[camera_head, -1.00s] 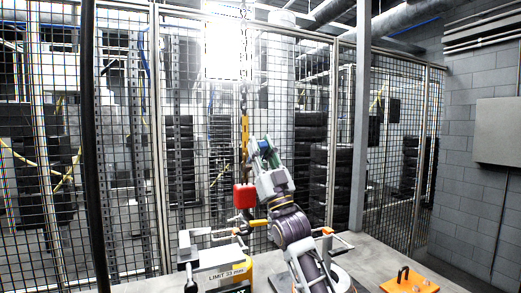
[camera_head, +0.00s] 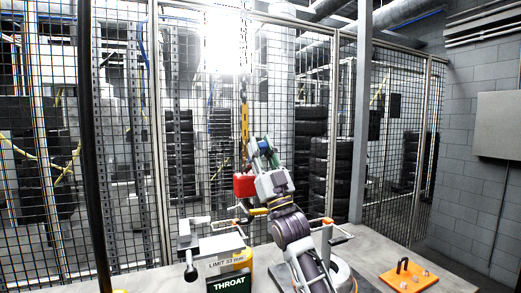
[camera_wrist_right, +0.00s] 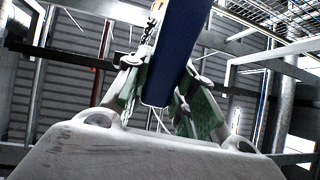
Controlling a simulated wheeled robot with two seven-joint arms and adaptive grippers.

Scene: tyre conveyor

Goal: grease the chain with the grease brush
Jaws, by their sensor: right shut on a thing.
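The chain (camera_head: 244,92) hangs down from above in front of the mesh fence, with a yellow length (camera_head: 245,128) below it and a red block (camera_head: 244,185) under that. My right gripper (camera_head: 262,147) is just right of the chain's lower part, above and right of the red block. In the right wrist view, its green-padded fingers are shut around a blue handle (camera_wrist_right: 178,45), apparently the grease brush. The bristle end cannot be made out. Chain links (camera_wrist_right: 153,27) show just left of the handle; whether they touch the brush is unclear. My left gripper is out of view.
A gauge box marked "LIMIT 33 mm" (camera_head: 226,264) and "THROAT" stands on the table at lower centre-left. An orange plate with a black handle (camera_head: 408,279) lies at the right. The mesh fence (camera_head: 120,180) stands behind, with tyre stacks beyond it.

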